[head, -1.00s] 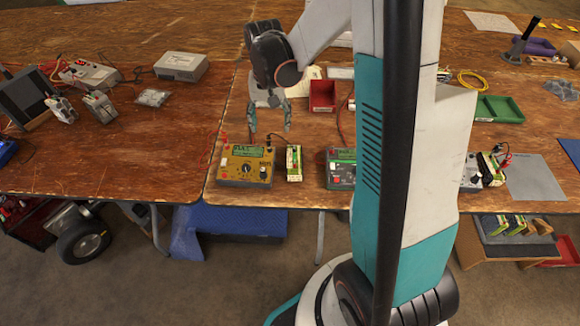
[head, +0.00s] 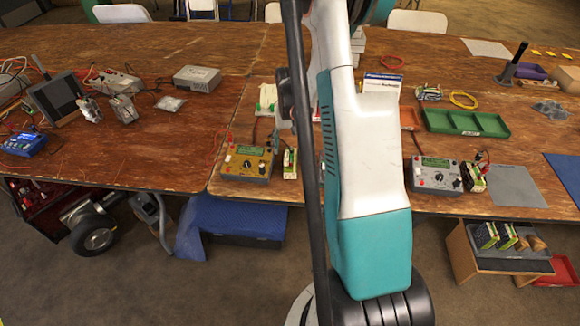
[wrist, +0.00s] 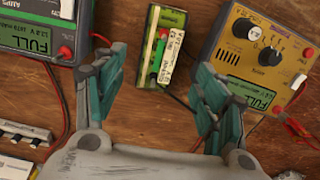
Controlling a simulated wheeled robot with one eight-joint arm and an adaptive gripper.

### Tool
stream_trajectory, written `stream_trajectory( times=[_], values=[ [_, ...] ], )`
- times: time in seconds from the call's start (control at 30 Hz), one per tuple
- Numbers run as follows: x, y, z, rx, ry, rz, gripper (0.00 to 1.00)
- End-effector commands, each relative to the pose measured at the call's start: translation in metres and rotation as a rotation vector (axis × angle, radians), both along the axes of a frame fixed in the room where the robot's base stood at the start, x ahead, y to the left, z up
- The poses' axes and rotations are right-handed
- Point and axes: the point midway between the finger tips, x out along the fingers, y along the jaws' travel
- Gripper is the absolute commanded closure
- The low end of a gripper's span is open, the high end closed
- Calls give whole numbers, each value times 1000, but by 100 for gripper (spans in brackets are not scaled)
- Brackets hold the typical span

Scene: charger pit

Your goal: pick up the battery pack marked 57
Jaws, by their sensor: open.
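A slim battery pack with a green-and-black body and a pale label (wrist: 158,45) lies on the bench in the wrist view. Its label print is too small for me to read, so I cannot confirm the number 57. In the head view a pack (head: 290,164) stands just right of the yellow tester (head: 247,163). My gripper (wrist: 157,62) is open and empty, with its fingers spread either side of the pack's lower end in the picture. Whether they are level with it I cannot tell. In the head view my arm mostly hides the gripper.
The yellow tester (wrist: 260,55) reads FULL, right of the pack; a grey tester (wrist: 35,35) also reading FULL is at left. Red leads run nearby. Another grey tester (head: 437,175) has packs (head: 472,178) beside it. More packs (head: 487,235) sit on a low shelf.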

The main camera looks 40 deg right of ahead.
Motion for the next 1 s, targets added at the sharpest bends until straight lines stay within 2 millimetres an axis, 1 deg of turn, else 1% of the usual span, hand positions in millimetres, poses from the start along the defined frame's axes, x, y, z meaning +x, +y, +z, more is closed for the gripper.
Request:
stream_trajectory(
  times=[0.03,0.1,0.27,0.37,0.5,0.63,0.73,0.9,0.93,0.97,1.0],
  values=[
    [0,0,-9,0,0,0,35],
    [0,0,-14,0,0,0,35],
    [0,0,-20,0,0,0,35],
    [-1,0,-28,0,0,0,35],
    [-3,-1,-49,0,0,0,35],
    [-3,0,-66,0,0,0,35],
    [-4,0,-70,0,0,0,35],
    [-4,0,-69,0,0,0,35],
    [-4,0,-69,0,0,0,40],
    [-4,0,-69,0,0,0,46],
    [-4,0,-69,0,0,0,55]
  ],
)
